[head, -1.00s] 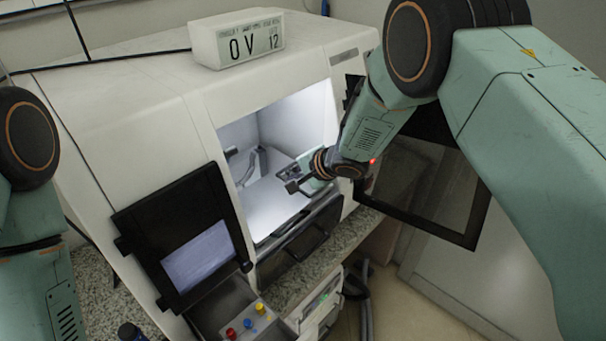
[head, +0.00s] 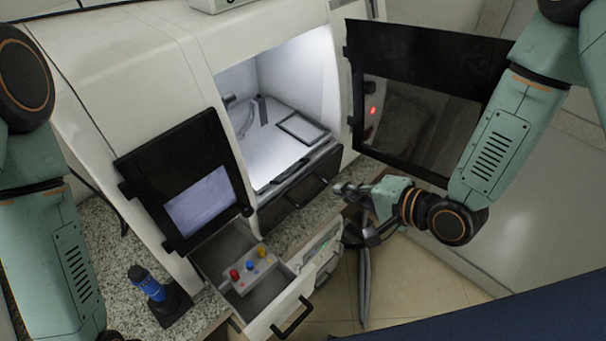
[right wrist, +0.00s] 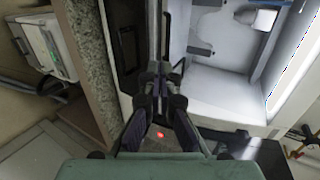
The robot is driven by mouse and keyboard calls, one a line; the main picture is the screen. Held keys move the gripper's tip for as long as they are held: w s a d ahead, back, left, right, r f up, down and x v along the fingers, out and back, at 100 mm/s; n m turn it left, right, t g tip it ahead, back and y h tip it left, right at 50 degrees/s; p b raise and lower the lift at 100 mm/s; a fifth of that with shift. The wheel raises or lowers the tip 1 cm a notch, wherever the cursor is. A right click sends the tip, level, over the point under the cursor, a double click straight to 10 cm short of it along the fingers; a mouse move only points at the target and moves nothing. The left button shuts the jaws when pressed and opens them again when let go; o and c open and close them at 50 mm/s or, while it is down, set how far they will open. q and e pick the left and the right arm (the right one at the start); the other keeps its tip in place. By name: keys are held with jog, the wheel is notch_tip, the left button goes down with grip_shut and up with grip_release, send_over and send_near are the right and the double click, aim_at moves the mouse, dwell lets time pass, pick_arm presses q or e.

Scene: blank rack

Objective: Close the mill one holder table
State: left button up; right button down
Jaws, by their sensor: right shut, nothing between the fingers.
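The white mill (head: 150,50) stands with its lit chamber open. Inside is a pale flat holder table (head: 250,160) with a dark-framed square plate (head: 301,128) at its right. A dark front panel (head: 285,205) with a bar handle (head: 308,190) runs along the table's front edge. My right gripper (head: 340,188) is shut and empty, outside the chamber near the right end of that panel. In the right wrist view, the shut fingers (right wrist: 160,68) are at the dark front edge (right wrist: 155,35); whether they touch it I cannot tell. My left gripper is out of view.
The dark-framed door (head: 420,90) hangs open at the right, close to my right arm. A screen (head: 200,205) stands at the left of the opening. Below is an open drawer (head: 275,298) with coloured knobs. A blue tool (head: 148,285) stands at lower left.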

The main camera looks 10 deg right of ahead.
jog(key=r+b+x, duration=0.1)
jog(key=b+x, duration=0.2)
jog(key=x, duration=0.9)
jog(key=shift+w+a, duration=0.25)
jog(key=shift+a, duration=0.35)
jog(key=shift+w+f, duration=0.15)
jog(key=shift+f, duration=0.05)
jog(key=shift+w, duration=0.1)
